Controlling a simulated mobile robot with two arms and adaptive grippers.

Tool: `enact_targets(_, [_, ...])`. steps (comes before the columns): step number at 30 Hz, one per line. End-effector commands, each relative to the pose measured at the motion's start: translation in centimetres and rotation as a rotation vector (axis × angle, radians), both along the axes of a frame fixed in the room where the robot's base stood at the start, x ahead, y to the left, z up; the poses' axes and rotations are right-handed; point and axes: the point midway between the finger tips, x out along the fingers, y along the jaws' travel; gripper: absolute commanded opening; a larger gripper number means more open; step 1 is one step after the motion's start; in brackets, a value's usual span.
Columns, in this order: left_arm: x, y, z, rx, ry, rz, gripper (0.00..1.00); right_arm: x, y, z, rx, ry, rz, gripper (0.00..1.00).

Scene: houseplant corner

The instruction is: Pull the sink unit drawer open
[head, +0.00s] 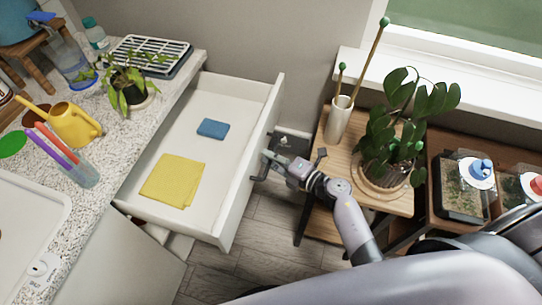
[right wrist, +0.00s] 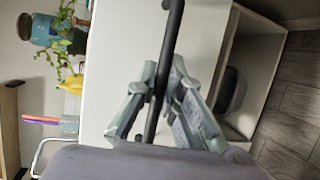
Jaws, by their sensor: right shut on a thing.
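The sink unit drawer (head: 176,138) stands pulled well out from under the speckled counter in the head view. A yellow cloth (head: 173,181) and a blue sponge (head: 213,128) lie inside it. Its white front also shows in the right wrist view (right wrist: 128,60). My right gripper (head: 268,163) is at the outer side of the drawer front, shut on the dark bar handle (right wrist: 171,50). In the right wrist view its two fingers (right wrist: 160,100) sit on either side of the bar. My left gripper is not in view.
The counter (head: 115,150) holds a yellow watering can (head: 72,124), a potted plant (head: 128,88) and a dish rack (head: 150,55). A wooden plant stand (head: 330,165) with a leafy plant (head: 395,135) is close right of my right gripper. Bare floor (head: 225,262) shows below the drawer.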

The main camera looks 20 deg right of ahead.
Motion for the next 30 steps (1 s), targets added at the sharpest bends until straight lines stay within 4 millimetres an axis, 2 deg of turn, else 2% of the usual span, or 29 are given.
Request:
enact_targets(8, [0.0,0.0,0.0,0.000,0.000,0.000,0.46,0.0,0.0,0.0,-0.002,0.000,0.000,0.00])
enact_targets(17, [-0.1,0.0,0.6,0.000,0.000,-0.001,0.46,1.8,2.7,0.0,-0.002,0.000,0.000,0.00])
enact_targets(24, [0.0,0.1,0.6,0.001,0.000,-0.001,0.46,1.8,2.7,-0.1,-0.004,0.000,0.000,0.00])
enact_targets(25, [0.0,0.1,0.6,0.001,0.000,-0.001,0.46,1.8,2.7,-0.1,-0.004,0.000,0.000,0.10])
enact_targets(30, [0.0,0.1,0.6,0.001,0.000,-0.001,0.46,1.8,2.7,-0.1,-0.003,0.001,0.000,0.21])
